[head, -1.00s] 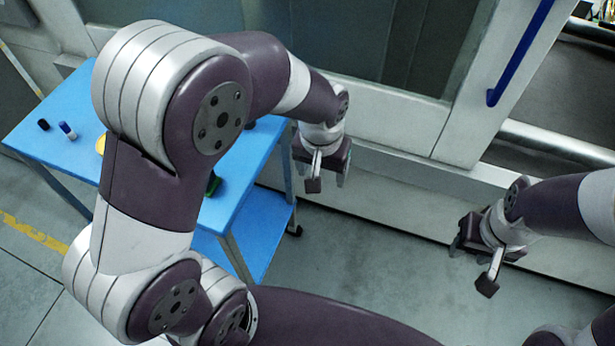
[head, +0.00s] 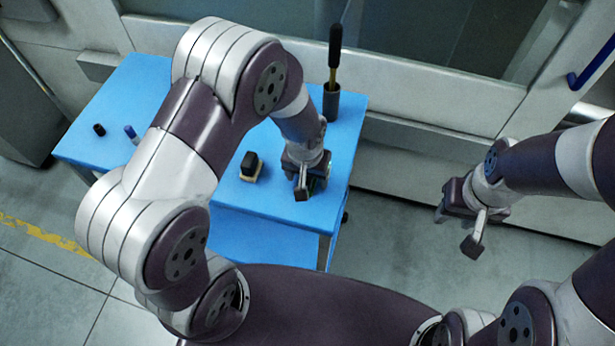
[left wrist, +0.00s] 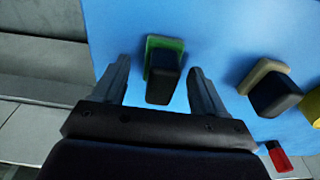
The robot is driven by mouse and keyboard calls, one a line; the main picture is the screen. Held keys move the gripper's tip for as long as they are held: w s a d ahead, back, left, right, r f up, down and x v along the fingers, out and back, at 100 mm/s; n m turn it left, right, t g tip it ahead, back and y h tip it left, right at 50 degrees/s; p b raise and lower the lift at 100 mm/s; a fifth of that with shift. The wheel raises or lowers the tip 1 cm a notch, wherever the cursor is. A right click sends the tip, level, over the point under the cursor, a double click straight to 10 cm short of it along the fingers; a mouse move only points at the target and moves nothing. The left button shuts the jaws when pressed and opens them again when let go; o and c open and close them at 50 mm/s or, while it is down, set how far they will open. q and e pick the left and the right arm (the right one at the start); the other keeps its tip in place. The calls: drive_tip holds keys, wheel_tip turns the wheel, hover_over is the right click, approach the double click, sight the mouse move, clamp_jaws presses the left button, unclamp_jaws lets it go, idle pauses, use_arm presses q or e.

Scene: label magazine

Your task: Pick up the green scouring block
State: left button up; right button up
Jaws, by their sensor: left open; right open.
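The green scouring block (left wrist: 177,45) has a black upper part and lies on the blue table. In the left wrist view it sits between the two open fingers of my left gripper (left wrist: 158,70), apart from both as far as I can see. In the head view my left gripper (head: 303,182) is low over the table's right end and hides most of the block. My right gripper (head: 458,230) is open and empty, off to the right above the floor.
A tan block with a black top (head: 250,168) stands just left of my left gripper. A dark cup (head: 331,102) holding a black-handled tool stands behind it. A blue-and-white marker (head: 131,133) and a small black object (head: 99,130) lie further left on the blue table (head: 82,150).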

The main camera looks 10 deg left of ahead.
use_arm(q)
drive_tip(key=shift+w+a+f, duration=0.1)
drive_tip(key=shift+a+f, duration=0.05)
drive_tip(key=shift+f, duration=0.35)
drive_tip(key=c, duration=0.4)
drive_tip(key=shift+r, duration=0.1)
drive_tip(key=c, duration=0.8)
drive_tip(key=shift+o, duration=0.2)
